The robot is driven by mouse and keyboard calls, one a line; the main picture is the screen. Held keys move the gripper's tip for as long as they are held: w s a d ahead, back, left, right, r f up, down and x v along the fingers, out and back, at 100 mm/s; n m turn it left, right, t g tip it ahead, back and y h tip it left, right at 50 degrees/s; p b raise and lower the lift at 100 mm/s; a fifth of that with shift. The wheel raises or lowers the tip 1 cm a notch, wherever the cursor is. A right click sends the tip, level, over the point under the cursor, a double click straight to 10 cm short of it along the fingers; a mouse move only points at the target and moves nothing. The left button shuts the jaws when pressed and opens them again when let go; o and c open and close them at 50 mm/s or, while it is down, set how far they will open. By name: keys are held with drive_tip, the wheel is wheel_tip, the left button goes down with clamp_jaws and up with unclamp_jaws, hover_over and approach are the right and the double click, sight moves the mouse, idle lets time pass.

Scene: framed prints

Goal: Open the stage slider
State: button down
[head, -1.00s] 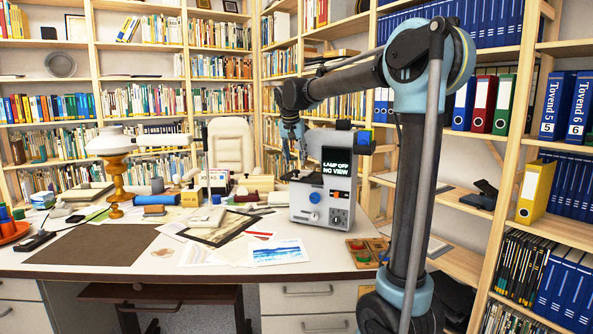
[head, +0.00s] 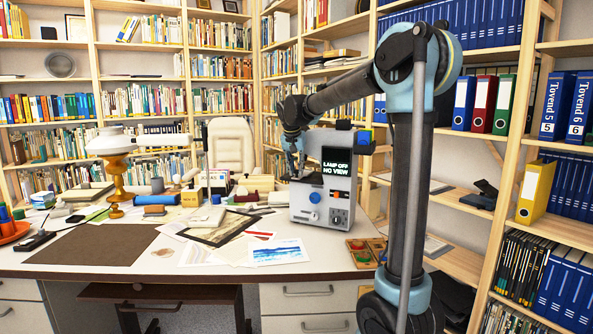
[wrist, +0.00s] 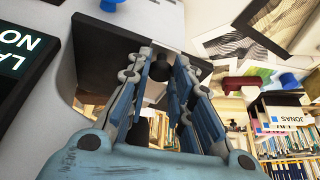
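A white box-shaped device (head: 305,206) stands on the desk. Its dark screen (head: 336,161) reads "LAMP OFF NO VIEW". In the wrist view, a black slab (wrist: 105,55) on the device carries a small dark round knob (wrist: 160,68), which I take for the slider's handle. My gripper (wrist: 161,62) has its two blue fingers apart, one on each side of the knob, with narrow gaps visible. In the head view, my gripper (head: 296,174) is low at the device's upper left; its fingertips are hard to make out.
The desk (head: 200,263) holds papers, a dark mat (head: 95,245), a framed print (head: 219,228) and an orange-and-white lamp (head: 116,170) left of the device. A wooden tray (head: 366,252) lies to its right. Bookshelves stand behind and to the right.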

drive_tip(key=s+a, duration=0.3)
drive_tip(key=s, duration=0.6)
drive_tip(key=shift+s+a, duration=0.3)
drive_tip(key=shift+a, duration=0.05)
drive_tip(key=c, duration=1.4)
unclamp_jaws()
drive_tip(key=shift+r, duration=0.1)
drive_tip(key=v, duration=1.1)
drive_tip(key=shift+s+r, duration=0.1)
drive_tip(key=shift+r, duration=0.25)
